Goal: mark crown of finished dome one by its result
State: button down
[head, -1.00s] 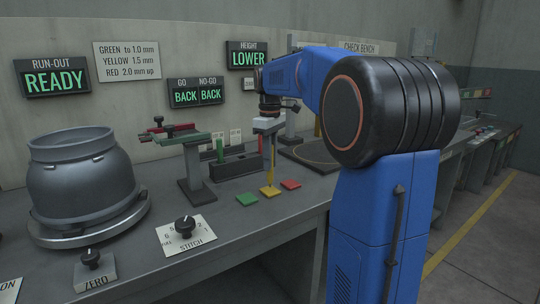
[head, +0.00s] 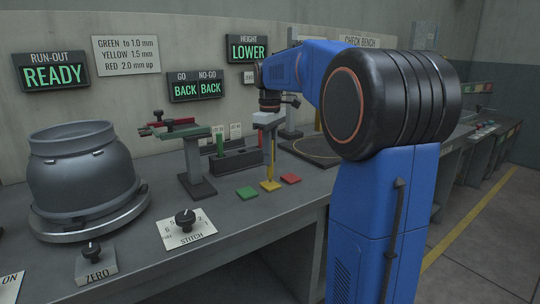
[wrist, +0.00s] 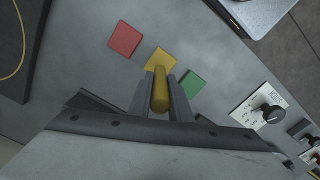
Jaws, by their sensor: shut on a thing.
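My gripper (wrist: 160,80) is shut on a yellow stick marker (wrist: 160,97). In the head view the marker (head: 267,155) hangs upright under my gripper, over the yellow pad (head: 270,185); I cannot tell whether its tip touches the pad. The yellow pad (wrist: 161,60) also shows in the wrist view just beyond the fingertips. A grey metal dome-like vessel (head: 80,178) with a collar on top sits on a round plate (head: 130,207) at the left of the bench, well apart from my gripper.
A green pad (head: 247,193) and a red pad (head: 291,178) flank the yellow one. A gauge stand (head: 196,165), a stitch dial (head: 186,222) and a zero knob (head: 93,255) stand on the bench. Signs read READY (head: 54,75), BACK BACK (head: 196,88) and LOWER (head: 248,50).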

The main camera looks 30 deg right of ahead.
jog(key=shift+f, duration=0.5)
dwell(1.3)
jog(key=shift+r, duration=3.5)
